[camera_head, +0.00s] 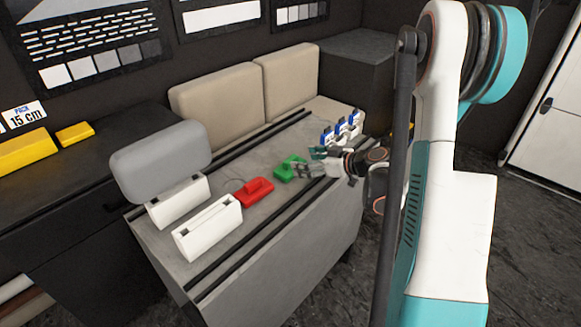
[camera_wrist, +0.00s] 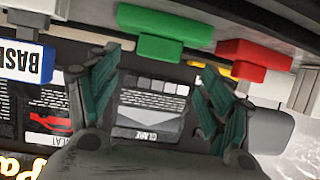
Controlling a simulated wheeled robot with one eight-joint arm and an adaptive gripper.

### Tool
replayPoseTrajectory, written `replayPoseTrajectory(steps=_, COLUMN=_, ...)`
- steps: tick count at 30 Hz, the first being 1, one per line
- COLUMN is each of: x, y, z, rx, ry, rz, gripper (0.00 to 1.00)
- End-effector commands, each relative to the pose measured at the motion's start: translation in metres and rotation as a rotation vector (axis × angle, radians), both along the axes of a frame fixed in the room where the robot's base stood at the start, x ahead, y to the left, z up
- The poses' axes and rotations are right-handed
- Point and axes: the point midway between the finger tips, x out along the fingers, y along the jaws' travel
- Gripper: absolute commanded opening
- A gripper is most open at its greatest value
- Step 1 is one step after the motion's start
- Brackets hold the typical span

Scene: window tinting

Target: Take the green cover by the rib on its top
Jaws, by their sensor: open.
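The green cover (camera_head: 287,170) lies on the grey bench top, just beyond the red cover. In the wrist view the green cover (camera_wrist: 165,27) shows upside down at the top, with its narrower rib (camera_wrist: 158,49) hanging below the wide part. My gripper (camera_head: 308,162) is at the right side of the green cover in the head view and hides part of it. In the wrist view my gripper (camera_wrist: 162,68) has its two teal-padded fingers spread wide, with nothing between them. The rib is past the fingertips, and I see no contact.
The red cover (camera_head: 255,192) sits beside the green one. White holders (camera_head: 208,228) and a grey rounded block (camera_head: 160,160) stand to the left. Several blue-and-white pieces (camera_head: 341,128) stand at the right end. Dark rails (camera_head: 262,238) run along the bench.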

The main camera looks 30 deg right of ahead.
Motion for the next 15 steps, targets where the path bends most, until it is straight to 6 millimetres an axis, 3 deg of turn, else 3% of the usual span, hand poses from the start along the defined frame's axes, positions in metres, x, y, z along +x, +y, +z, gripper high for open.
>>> replayPoseTrajectory(steps=10, x=0.038, y=0.015, z=-0.018, rx=0.000, ry=0.000, rz=0.003, gripper=0.73)
replayPoseTrajectory(steps=15, x=0.044, y=0.017, z=-0.018, rx=0.000, ry=0.000, rz=0.001, gripper=0.73)
